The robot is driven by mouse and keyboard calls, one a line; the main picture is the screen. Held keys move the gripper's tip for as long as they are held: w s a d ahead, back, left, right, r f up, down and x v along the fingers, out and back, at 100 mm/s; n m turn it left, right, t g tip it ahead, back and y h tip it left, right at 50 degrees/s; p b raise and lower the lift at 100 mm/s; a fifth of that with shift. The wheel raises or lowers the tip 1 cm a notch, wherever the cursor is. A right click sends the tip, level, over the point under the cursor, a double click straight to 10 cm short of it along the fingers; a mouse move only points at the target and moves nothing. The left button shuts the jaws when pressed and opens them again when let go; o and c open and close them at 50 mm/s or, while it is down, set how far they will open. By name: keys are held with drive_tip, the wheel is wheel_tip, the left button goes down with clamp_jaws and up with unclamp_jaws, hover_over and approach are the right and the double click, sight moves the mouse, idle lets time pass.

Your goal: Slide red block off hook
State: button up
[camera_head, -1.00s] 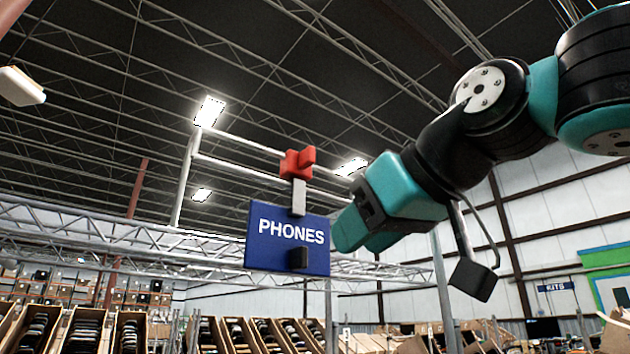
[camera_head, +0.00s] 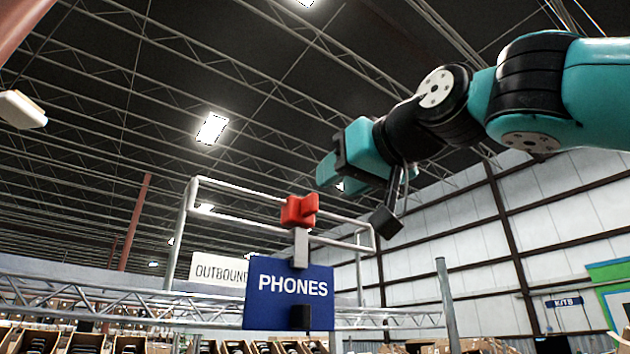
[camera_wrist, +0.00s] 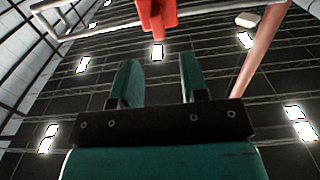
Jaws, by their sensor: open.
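The red block (camera_head: 299,211) sits at the top of a grey upright piece (camera_head: 301,248), which stands in front of the blue PHONES sign (camera_head: 290,290). A dark block (camera_head: 300,318) is at the sign's lower part. My gripper (camera_head: 328,172) is up and to the right of the red block in the head view, apart from it. In the wrist view my gripper (camera_wrist: 158,80) has its two teal fingers spread with nothing between them. The red block (camera_wrist: 157,14) shows there at the top edge, beyond the fingertips and partly cut off.
A pale tube frame (camera_head: 270,194) runs behind the red block. A white OUTBOUND sign (camera_head: 220,269) hangs behind the PHONES sign's left side. A grey post (camera_head: 447,300) stands to the right. The air above the red block looks open.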

sight(315, 194)
drive_tip(key=p+x, duration=0.1)
drive_tip(key=x, duration=0.4)
drive_tip(key=shift+r+p, duration=0.15)
drive_tip(key=shift+p, duration=0.2)
drive_tip(key=shift+x, duration=0.8)
drive_tip(key=shift+c, duration=0.4)
clamp_jaws()
